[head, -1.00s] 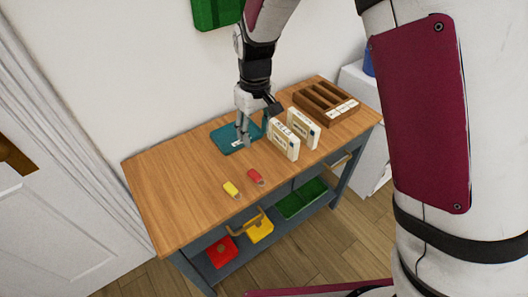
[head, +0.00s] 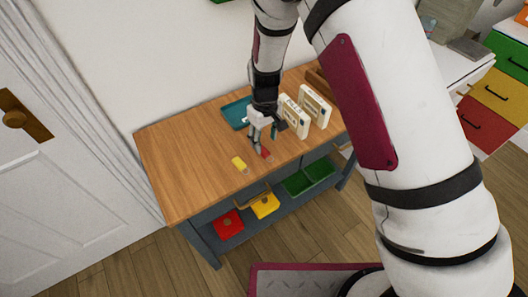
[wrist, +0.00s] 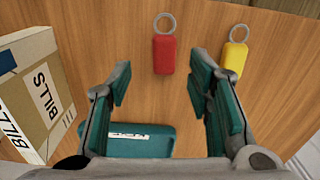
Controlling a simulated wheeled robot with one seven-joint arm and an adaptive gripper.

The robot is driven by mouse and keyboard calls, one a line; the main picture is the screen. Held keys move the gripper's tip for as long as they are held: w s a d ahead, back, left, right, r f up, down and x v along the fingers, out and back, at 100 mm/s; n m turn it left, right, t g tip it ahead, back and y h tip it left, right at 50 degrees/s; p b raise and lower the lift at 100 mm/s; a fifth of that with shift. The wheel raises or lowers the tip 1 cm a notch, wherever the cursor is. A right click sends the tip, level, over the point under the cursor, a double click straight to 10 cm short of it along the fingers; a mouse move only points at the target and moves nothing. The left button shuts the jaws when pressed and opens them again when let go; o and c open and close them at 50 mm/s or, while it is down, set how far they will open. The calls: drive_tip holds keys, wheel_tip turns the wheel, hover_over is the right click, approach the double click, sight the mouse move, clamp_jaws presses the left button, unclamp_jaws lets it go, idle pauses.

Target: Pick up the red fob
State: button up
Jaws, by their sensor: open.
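The red fob (wrist: 164,54) lies flat on the wooden table, its metal ring at the top in the wrist view. In the head view the red fob (head: 265,153) shows just beside my fingertips, partly covered by them. My gripper (wrist: 160,85) is open and empty, with its two teal-padded fingers spread. The fob lies between and a little beyond the fingertips in the wrist view. In the head view my gripper (head: 257,147) hangs low over the table. I cannot tell its exact height above the fob.
A yellow fob (wrist: 234,55) lies close to the right of the red one. A box marked BILLS (wrist: 35,88) stands to the left. A teal tray (wrist: 140,141) lies below. A wooden organizer (head: 318,78) stands at the table's back. The table's left part (head: 185,165) is clear.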

sight(264, 151)
drive_tip(key=shift+s+a+f+p, duration=0.1)
drive_tip(key=shift+s+f+p, duration=0.1)
drive_tip(key=shift+f, duration=0.9)
drive_tip(key=shift+s+f+p, duration=0.1)
drive_tip(key=shift+f+p, duration=0.05)
drive_tip(key=shift+f, duration=0.95)
drive_tip(key=c, duration=1.1)
